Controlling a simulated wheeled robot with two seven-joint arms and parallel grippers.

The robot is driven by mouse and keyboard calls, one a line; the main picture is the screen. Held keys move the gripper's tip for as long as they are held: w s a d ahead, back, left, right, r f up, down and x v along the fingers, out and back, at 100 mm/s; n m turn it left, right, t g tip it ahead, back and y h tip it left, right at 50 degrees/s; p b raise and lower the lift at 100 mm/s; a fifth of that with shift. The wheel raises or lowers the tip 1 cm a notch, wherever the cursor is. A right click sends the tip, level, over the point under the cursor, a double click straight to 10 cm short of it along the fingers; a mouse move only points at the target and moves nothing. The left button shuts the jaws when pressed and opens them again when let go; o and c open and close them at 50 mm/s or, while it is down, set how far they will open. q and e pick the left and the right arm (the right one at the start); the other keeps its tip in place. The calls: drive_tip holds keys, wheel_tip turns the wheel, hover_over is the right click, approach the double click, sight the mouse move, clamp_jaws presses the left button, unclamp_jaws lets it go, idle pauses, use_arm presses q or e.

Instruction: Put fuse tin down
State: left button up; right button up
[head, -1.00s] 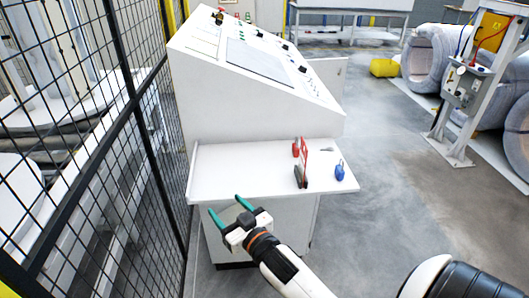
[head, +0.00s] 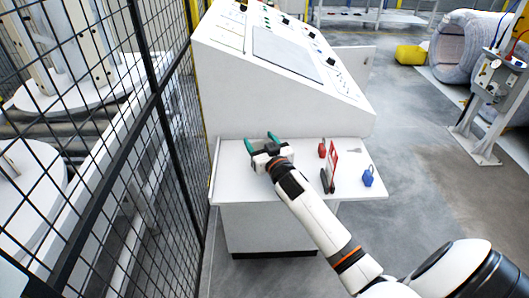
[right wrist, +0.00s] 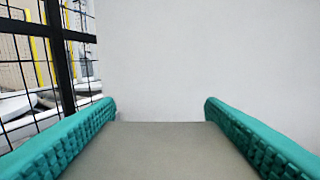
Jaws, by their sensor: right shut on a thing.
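My right gripper (head: 262,141) is over the left part of the white shelf (head: 235,187) of the control desk, its teal fingers pointing at the desk's front panel. It is shut on the fuse tin. In the right wrist view the tin (right wrist: 160,150) is a flat grey-beige surface between the two ribbed teal fingers. In the head view the tin is mostly hidden by the gripper. I cannot tell whether it touches the shelf. My left gripper is not in view.
Right of the gripper on the shelf are a red padlock (head: 322,149), a red-and-white tag (head: 333,162), a dark item (head: 325,181) and a blue padlock (head: 368,176). A black mesh fence (head: 150,150) stands close on the left. The shelf's left front is clear.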

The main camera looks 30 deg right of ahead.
wheel_tip(320, 180, down, 3)
drive_tip(key=shift+f, duration=0.4)
drive_tip(key=shift+f, duration=0.15)
drive_tip(key=o, duration=1.1)
drive_tip(key=shift+c, duration=0.2)
drive_tip(key=shift+s, duration=0.1)
drive_tip(key=s, duration=0.4)
drive_tip(key=s+a+b, duration=0.1)
drive_tip(key=s, duration=0.3)
drive_tip(key=s+a, duration=0.1)
drive_tip(key=s, duration=0.2)
drive_tip(key=shift+s, duration=0.4)
